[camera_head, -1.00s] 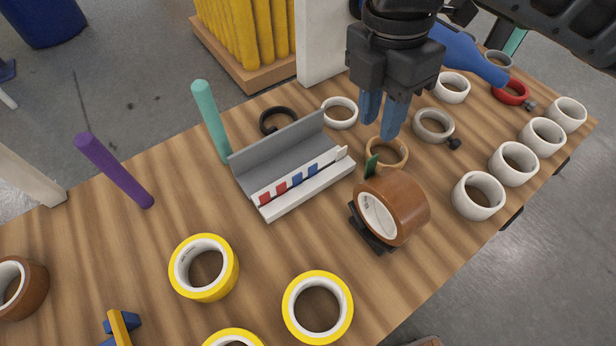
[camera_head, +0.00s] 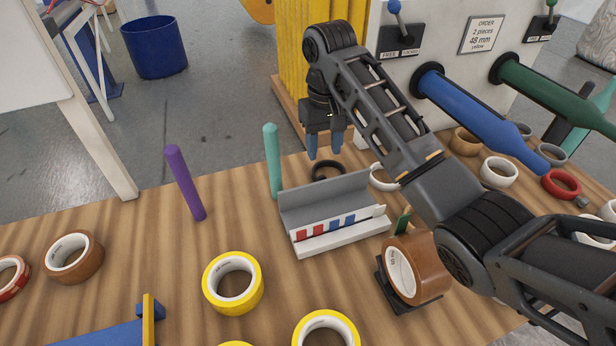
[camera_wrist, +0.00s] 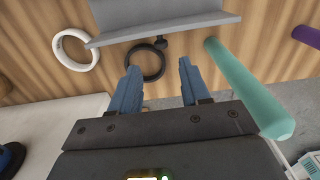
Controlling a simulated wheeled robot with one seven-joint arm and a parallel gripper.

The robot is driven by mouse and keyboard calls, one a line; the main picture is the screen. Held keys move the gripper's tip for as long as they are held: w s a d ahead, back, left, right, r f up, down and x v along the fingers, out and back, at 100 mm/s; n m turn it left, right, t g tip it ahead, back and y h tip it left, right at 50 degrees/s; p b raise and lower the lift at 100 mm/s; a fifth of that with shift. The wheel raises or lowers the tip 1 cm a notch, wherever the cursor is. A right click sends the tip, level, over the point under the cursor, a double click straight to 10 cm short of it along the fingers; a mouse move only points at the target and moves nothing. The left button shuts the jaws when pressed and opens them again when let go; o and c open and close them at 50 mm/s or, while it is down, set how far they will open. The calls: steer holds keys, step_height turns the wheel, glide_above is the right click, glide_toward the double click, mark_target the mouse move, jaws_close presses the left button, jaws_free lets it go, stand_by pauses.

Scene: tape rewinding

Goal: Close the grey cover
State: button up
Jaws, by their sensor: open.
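The grey cover (camera_head: 325,194) stands raised along the back of a white box (camera_head: 343,236) on the wooden table in the head view. Red and blue marked pieces lie in the open front of the box. In the wrist view the cover (camera_wrist: 160,12) shows at the top edge. My gripper (camera_head: 325,155) is open and empty, behind the cover and above the table's far side. Its two blue fingers point down over a black ring (camera_head: 328,170). In the wrist view, the gripper (camera_wrist: 157,68) is apart from the cover, with the black ring between the fingertips.
A teal post (camera_head: 272,160) stands just left of the cover, close to my gripper. A purple post (camera_head: 185,182) is further left. A brown tape roll (camera_head: 418,270) on a black stand is right of the box. Yellow rolls (camera_head: 233,283) lie in front.

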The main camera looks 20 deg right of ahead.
mark_target(322, 176)
steer(key=shift+a+f+b, duration=0.1)
steer(key=shift+f+b, duration=0.3)
steer(key=shift+f, duration=3.6)
steer(key=shift+c, duration=0.3)
jaws_close()
